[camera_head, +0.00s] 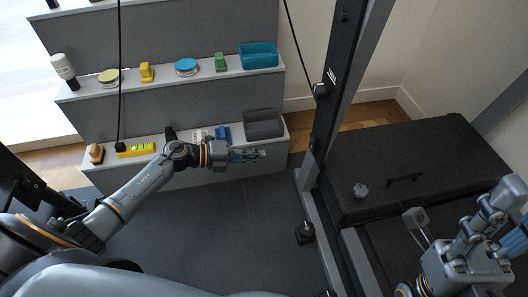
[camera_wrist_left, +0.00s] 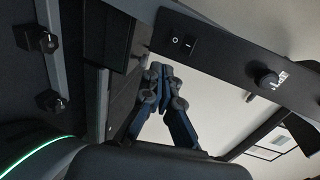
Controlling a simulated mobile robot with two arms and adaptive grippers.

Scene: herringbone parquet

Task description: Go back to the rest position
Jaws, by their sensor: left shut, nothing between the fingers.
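My left gripper (camera_head: 262,154) is stretched out to the right in the head view, in front of the lowest shelf. Its fingers are together and empty. In the left wrist view the two blue fingers (camera_wrist_left: 160,72) meet at their tips with nothing between them. My right gripper (camera_head: 518,238) is at the right edge of the head view, by the black case. Only part of its blue fingers shows, so its opening is unclear.
A grey stepped shelf (camera_head: 185,48) holds a teal bin (camera_head: 259,55), a grey bin (camera_head: 263,124), round tins, and small yellow, green and blue items. A dark upright post (camera_head: 335,90) stands right of my left gripper. A black case (camera_head: 425,150) lies farther right.

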